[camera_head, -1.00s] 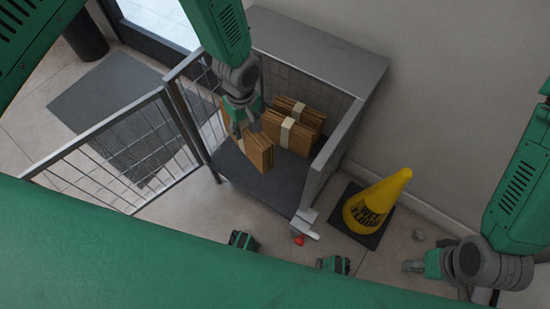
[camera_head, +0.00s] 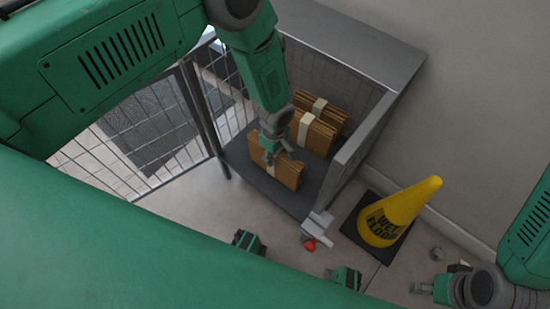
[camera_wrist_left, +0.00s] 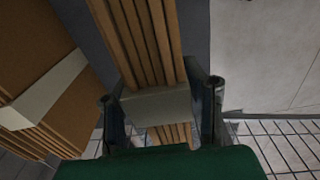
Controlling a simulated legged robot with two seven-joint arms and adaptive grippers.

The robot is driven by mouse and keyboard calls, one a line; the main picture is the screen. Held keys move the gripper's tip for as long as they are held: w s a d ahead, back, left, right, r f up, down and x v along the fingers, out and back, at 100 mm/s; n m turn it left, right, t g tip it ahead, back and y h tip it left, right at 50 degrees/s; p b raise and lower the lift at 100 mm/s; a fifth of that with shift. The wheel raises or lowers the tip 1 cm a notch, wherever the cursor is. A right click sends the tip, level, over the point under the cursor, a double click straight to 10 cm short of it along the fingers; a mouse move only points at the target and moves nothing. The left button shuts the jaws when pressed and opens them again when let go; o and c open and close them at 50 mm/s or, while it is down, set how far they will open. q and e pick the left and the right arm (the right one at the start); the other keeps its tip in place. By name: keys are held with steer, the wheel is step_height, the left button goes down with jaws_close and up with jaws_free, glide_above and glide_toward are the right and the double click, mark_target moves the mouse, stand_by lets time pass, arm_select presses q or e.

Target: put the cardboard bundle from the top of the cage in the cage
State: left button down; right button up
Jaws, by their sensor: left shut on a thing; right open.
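The cage (camera_head: 345,172) stands in the middle of the head view with its front open and a dark floor inside. My left gripper (camera_head: 272,150) reaches into it and is shut on a cardboard bundle (camera_head: 291,172), which stands upright near the cage's front. In the left wrist view the held bundle (camera_wrist_left: 140,40) sits between the two fingers (camera_wrist_left: 160,105), gripped at its pale band. I cannot tell whether its underside touches the cage floor. More banded bundles (camera_head: 325,110) stand behind it. My right gripper (camera_head: 422,288) is open and empty at the lower right, outside the cage.
The grey top (camera_head: 350,40) of the cage is bare where visible. The barred door (camera_head: 130,150) stands open at the left. A yellow wet-floor cone (camera_head: 400,212) on a black base stands right of the cage. A wall runs along the right side.

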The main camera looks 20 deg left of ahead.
arm_select(q)
steer(key=shift+f, duration=0.75)
steer(key=shift+r, duration=0.1)
steer(key=c, duration=1)
jaws_free()
steer(key=shift+o, duration=0.2)
step_height(320, 180, up, 12)
steer(key=p, duration=0.5)
steer(key=shift+s, duration=0.1)
